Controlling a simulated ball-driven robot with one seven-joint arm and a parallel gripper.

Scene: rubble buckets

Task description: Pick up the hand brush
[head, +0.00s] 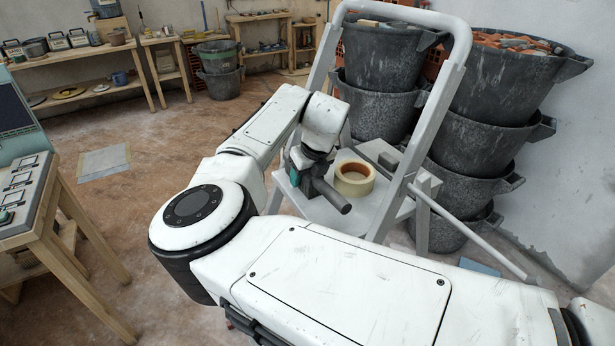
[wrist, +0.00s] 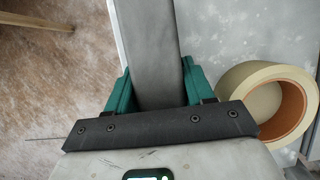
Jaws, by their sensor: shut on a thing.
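The hand brush (head: 333,196) shows in the head view as a dark grey, rounded bar sticking out from my gripper to the lower right, over the step-stool platform. In the wrist view the brush (wrist: 150,45) is a long grey bar running up between the teal fingers. My gripper (wrist: 156,78) is shut on it, with one finger on each side. In the head view my gripper (head: 300,178) is partly hidden by my own wrist. I cannot make out bristles, nor tell whether the brush touches the platform.
A roll of tape (head: 354,180) lies on the platform close to the right of my gripper; it also shows in the wrist view (wrist: 243,108). A grey block (head: 378,153) lies behind it. The stool's frame (head: 421,125) rises to the right, before stacked rubble buckets (head: 487,150).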

